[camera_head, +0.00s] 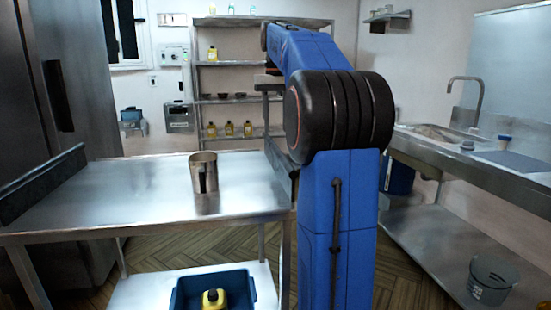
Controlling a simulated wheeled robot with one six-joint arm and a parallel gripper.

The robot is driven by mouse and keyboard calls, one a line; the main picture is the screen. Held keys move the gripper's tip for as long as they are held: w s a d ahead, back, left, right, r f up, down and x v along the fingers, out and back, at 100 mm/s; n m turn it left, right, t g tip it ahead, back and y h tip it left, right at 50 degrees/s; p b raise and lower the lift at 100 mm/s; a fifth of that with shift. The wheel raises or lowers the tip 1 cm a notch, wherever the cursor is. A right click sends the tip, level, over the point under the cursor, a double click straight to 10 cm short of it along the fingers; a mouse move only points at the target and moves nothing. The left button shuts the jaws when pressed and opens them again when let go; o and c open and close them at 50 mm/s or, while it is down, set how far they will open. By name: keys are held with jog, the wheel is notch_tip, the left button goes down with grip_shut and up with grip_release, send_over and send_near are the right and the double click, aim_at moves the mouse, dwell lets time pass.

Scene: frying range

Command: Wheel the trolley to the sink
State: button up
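A steel table-like unit with a lower shelf stands at the left front. Its top (110,200) is bare metal with a steel jug (203,173) on it. It may be the trolley, but no wheels show. The sink (440,132) is set in a steel counter along the right wall, with a tall curved tap (466,98) over it. My blue arm rises in the middle, between the unit and the counter, and covers part of the unit's right end. My gripper does not show; the arm's far end is hidden behind its nearer parts.
A blue bin (180,294) with a yellow bottle (212,299) sits on the unit's lower shelf. A bucket (491,280) stands on the counter's lower shelf. A rack (225,97) with yellow bottles is at the back. Open wooden floor (405,270) shows before the counter.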

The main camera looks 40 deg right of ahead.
aim_at(277, 157)
notch_tip(277, 157, down, 12)
jog(key=shift+r, duration=0.1)
dwell(0.4)
grip_shut()
